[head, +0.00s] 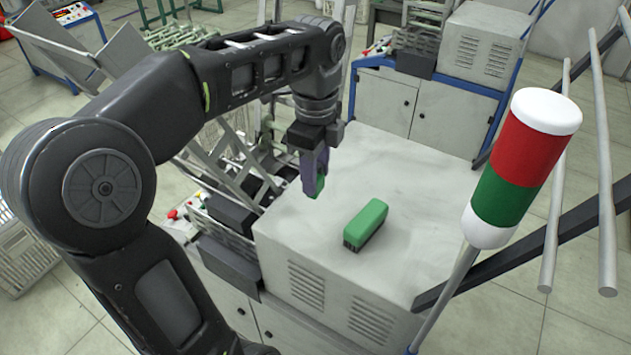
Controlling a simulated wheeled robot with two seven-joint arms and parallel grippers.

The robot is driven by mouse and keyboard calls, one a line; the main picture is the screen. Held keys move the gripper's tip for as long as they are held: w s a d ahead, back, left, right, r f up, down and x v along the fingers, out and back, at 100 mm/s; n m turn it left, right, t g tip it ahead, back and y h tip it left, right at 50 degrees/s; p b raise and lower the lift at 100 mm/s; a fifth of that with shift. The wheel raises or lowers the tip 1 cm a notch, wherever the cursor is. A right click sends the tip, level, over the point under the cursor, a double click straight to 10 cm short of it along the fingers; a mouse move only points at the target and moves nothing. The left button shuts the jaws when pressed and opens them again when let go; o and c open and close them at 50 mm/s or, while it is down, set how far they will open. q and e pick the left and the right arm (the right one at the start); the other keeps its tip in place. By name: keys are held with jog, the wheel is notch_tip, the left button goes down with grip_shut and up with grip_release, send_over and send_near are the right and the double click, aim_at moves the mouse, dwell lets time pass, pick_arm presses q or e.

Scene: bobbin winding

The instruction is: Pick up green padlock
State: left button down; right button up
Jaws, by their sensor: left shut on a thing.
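My left gripper (314,178) points down above the left part of the pale grey machine top. It is shut on a small green thing (319,188), which I take to be the green padlock. The fingers hide most of it, so its full shape does not show. It appears to be held above the surface, though the exact gap cannot be told. My right gripper is not in view.
A green block with a dark bristled underside, like a brush (366,223), lies on the machine top (400,180), right of my gripper. A red, green and white signal light (522,165) on a pole stands at the right. The rest of the top is clear.

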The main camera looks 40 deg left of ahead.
pick_arm(q)
jog(key=shift+r, duration=0.25)
dwell(0.5)
jog(key=shift+w+d+r, duration=0.15)
jog(key=shift+d+r, duration=0.05)
jog(key=shift+d, duration=0.2)
jog(key=shift+d+n, duration=0.1)
jog(key=shift+n, duration=0.2)
jog(key=n, duration=1.1)
jog(key=shift+a, duration=0.4)
jog(key=n, duration=0.5)
jog(key=shift+a+f, duration=0.1)
jog(key=shift+a, duration=0.05)
jog(key=shift+s+f, duration=0.15)
jog(key=shift+s, duration=0.05)
